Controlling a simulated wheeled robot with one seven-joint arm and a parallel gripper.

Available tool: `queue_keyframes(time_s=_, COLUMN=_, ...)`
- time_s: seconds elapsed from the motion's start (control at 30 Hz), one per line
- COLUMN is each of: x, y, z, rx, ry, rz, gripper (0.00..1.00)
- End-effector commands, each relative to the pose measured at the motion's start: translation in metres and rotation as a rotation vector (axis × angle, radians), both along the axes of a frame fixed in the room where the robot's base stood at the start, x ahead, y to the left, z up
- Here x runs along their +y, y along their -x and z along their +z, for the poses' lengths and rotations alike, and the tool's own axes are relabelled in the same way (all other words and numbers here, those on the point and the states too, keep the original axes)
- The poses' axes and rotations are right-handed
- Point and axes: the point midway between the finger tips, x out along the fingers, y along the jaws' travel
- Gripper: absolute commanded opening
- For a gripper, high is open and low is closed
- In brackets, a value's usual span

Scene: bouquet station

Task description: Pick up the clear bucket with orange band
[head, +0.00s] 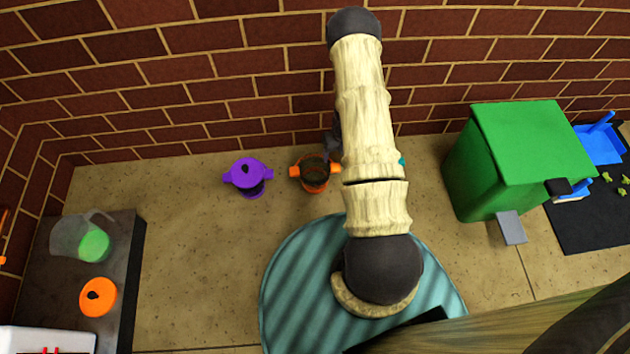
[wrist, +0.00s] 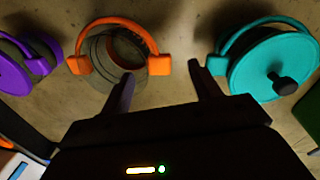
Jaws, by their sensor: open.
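The clear bucket with orange band (head: 315,180) stands upright on the tan surface near the brick wall, without a lid on it. In the wrist view, its orange band and side blocks (wrist: 159,65) show at upper left, around a clear, hollow body. My gripper (wrist: 161,69) is open and empty. Its left finger overlaps the bucket's near right part in the picture; I cannot tell whether they touch. The right finger lies between this bucket and a teal one. In the head view, my arm hides part of the gripper and the space right of the bucket.
A purple-lidded bucket (head: 248,175) stands left of it. A teal-lidded bucket (wrist: 270,68) stands to the right, mostly hidden by my arm in the head view. An orange lid (head: 98,297) lies on the dark counter (head: 125,250). A green bin (head: 520,150) stands at right.

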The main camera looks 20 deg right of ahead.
Motion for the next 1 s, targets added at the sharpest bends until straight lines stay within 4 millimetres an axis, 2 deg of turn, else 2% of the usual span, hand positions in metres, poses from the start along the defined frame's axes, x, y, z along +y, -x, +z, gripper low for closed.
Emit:
queue_keyframes(time_s=0.07, x=0.0, y=0.0, z=-0.008, rx=0.0, ry=0.0, rz=0.001, gripper=0.63)
queue_keyframes(time_s=0.47, x=0.001, y=0.0, z=-0.01, rx=0.0, ry=0.0, rz=0.001, gripper=0.63)
queue_keyframes(time_s=1.0, x=0.006, y=-0.002, z=-0.06, rx=0.001, ry=-0.001, rz=0.001, gripper=0.63)
